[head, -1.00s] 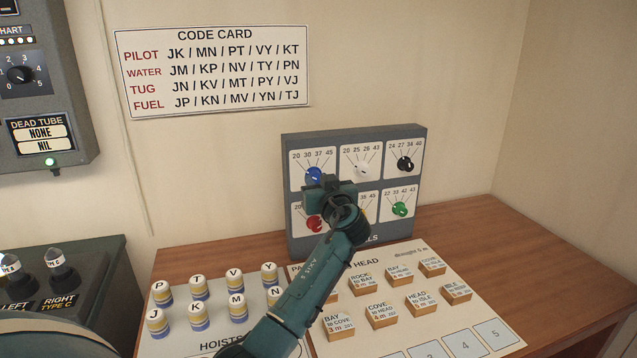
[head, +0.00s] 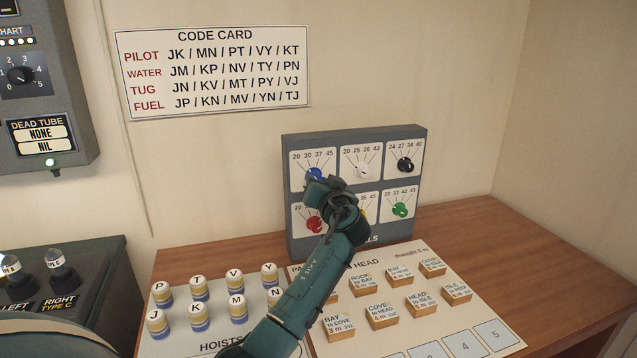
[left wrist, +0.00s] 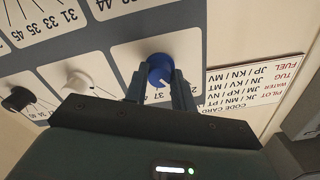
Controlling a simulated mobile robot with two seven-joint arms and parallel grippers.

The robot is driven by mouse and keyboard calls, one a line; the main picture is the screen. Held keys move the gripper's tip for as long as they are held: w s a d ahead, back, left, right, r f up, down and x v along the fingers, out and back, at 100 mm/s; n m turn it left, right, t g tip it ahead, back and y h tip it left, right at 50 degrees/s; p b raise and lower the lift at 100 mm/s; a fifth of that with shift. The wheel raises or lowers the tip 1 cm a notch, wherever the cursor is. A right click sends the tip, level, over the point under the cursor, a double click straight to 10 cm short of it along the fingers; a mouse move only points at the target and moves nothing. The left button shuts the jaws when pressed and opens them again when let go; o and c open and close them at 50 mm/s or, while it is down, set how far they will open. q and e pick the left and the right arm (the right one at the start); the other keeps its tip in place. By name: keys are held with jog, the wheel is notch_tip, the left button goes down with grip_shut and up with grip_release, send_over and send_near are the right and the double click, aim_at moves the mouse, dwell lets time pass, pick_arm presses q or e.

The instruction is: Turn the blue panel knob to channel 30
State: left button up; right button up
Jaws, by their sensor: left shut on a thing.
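The blue knob (head: 315,174) is at the upper left of the grey knob panel (head: 354,135), under the numbers 20, 30, 37 and 45. My left gripper (head: 318,183) is at this knob and hides part of it in the head view. In the left wrist view, the fingers of my left gripper (left wrist: 160,86) are shut on the sides of the blue knob (left wrist: 160,68). A pale pointer mark shows on the knob there, near the 37. I cannot tell its exact setting. My right gripper is not in view.
White (head: 361,171), black (head: 405,164), red (head: 314,224) and green (head: 401,209) knobs are close by on the panel. Lettered hoist pieces (head: 198,318) and wooden blocks (head: 381,316) stand on the desk below. The desk's right side is clear.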

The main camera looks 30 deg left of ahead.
pick_arm(q)
jog(key=shift+m, duration=1.3)
jog(key=shift+f+p, duration=0.1)
jog(key=shift+p, duration=0.2)
jog(key=o, duration=1)
jog(key=b+v, duration=0.2)
jog(key=v, duration=1.1)
jog(key=shift+b, duration=0.35)
jog(key=shift+s+d, duration=0.1)
jog(key=shift+d, duration=0.05)
